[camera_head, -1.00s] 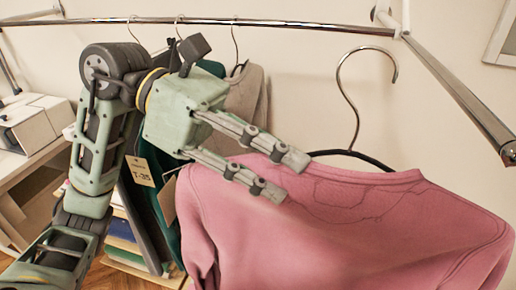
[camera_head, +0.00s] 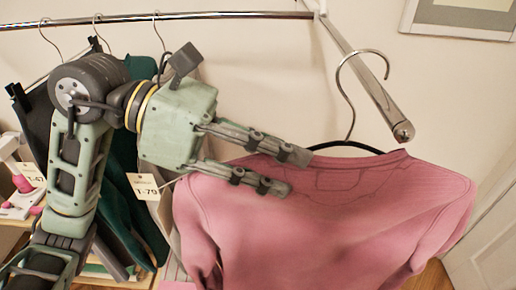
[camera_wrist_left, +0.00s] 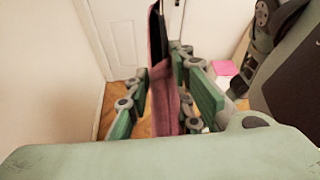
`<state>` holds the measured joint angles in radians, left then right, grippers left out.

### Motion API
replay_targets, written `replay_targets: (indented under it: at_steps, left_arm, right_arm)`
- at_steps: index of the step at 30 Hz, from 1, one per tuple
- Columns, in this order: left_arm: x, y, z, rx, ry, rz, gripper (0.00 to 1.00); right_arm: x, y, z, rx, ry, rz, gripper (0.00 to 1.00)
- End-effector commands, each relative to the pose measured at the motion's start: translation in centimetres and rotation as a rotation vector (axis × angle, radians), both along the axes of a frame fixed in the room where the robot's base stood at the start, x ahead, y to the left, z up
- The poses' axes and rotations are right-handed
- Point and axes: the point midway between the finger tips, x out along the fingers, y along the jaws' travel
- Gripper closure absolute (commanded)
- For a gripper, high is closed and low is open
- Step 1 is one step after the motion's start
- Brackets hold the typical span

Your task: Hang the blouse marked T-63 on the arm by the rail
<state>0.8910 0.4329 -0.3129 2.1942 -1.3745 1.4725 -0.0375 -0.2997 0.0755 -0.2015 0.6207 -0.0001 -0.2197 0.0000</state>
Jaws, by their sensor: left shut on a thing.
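A pink blouse (camera_head: 330,225) hangs from a dark hanger with a large chrome hook (camera_head: 342,85). My left gripper (camera_head: 288,172) is shut on the blouse at its shoulder and holds it up. In the left wrist view the pink cloth (camera_wrist_left: 162,100) runs edge-on between the fingers. The chrome arm (camera_head: 378,92) slopes down and forward from the end of the rail (camera_head: 200,15). In the picture the hook's curve crosses this arm; I cannot tell whether they touch. A paper tag (camera_head: 143,187) seems to read T-70; I cannot tell whose it is.
Dark and green garments (camera_head: 125,200) hang on the rail at the left, behind my left arm. Another tag (camera_head: 30,175) and pink items show at the far left. A picture frame (camera_head: 460,18) hangs on the wall, and a white door (camera_head: 490,235) stands at the right.

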Motion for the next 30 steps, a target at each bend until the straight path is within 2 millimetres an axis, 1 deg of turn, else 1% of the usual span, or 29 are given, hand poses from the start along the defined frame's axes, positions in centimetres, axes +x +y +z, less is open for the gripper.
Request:
replay_targets:
  at_steps: [1, 6, 9, 15, 28, 29, 30]
  left_arm:
    - [0.0, -0.5, 0.3, -0.003, 0.000, -0.002, 1.00]
    - [0.0, -1.8, 0.3, -0.003, 0.001, -0.002, 1.00]
    - [0.1, -1.8, -1.1, -0.001, 0.001, 0.001, 1.00]
    - [0.1, -1.8, -1.9, -0.002, 0.000, 0.000, 1.00]
    - [0.1, -1.7, -2.0, -0.002, 0.000, 0.000, 1.00]
    - [0.1, -1.7, -2.0, -0.002, 0.000, 0.000, 0.78]
    - [0.1, -1.7, -2.0, -0.002, 0.000, 0.000, 0.75]
  right_arm:
    - [0.0, 0.0, 0.4, 0.000, 0.000, 0.000, 0.60]
    - [0.0, -0.1, 0.9, -0.001, 0.000, 0.000, 0.60]
    - [0.0, -0.2, -0.4, -0.002, 0.000, 0.001, 0.60]
    - [0.0, -0.5, -1.3, -0.006, 0.000, 0.001, 0.60]
    - [0.0, -0.6, -1.5, -0.007, 0.000, -0.001, 0.60]
    - [0.0, -0.6, -1.5, -0.007, 0.000, -0.001, 0.60]
    - [0.0, -0.6, -1.5, -0.007, 0.000, -0.001, 0.60]
